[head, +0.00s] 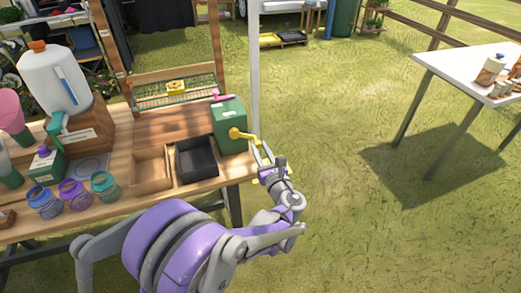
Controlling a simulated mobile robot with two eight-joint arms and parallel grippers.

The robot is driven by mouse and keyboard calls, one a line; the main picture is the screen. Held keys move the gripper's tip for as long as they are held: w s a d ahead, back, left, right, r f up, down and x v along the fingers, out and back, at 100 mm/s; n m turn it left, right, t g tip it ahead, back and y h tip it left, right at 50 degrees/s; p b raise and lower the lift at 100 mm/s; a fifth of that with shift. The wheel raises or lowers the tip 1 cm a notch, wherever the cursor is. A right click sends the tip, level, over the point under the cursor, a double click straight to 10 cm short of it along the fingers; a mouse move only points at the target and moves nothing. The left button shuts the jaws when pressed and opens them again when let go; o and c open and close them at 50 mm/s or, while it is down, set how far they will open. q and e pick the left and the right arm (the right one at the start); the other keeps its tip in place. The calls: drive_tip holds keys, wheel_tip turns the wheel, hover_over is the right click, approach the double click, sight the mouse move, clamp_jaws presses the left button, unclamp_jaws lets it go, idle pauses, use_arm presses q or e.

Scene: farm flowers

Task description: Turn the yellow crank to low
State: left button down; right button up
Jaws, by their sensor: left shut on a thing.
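The yellow crank (240,134) sticks out from the right side of a green box (229,112) at the right end of the wooden table. Its arm points right, roughly level, with a slight downward slope. My left gripper (264,154) reaches up from below and is shut on the outer end of the crank, just beyond the table's right edge. The fingers hide part of the crank's handle. Any low marking on the box is too small to read. My right gripper is not in view.
A black tray (197,170) and an open wooden box (152,180) sit left of the green box. A pink lever (222,97) is on the box's top. Glass jars (75,193) stand along the table's front. A pale post (254,65) rises behind the crank.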

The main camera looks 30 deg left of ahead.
use_arm(q)
drive_tip(key=shift+r, duration=0.15)
wheel_tip(320, 180, up, 10)
drive_tip(key=s+a+n+p, duration=0.2)
drive_tip(key=n+p, duration=0.5)
drive_tip(key=n, duration=1.1)
drive_tip(key=shift+s+n+p, duration=0.25)
drive_tip(key=shift+n+p, duration=0.05)
drive_tip(key=shift+n, duration=0.1)
drive_tip(key=shift+a+r, duration=0.1)
drive_tip(key=c, duration=0.7)
unclamp_jaws()
drive_tip(key=shift+o, duration=0.2)
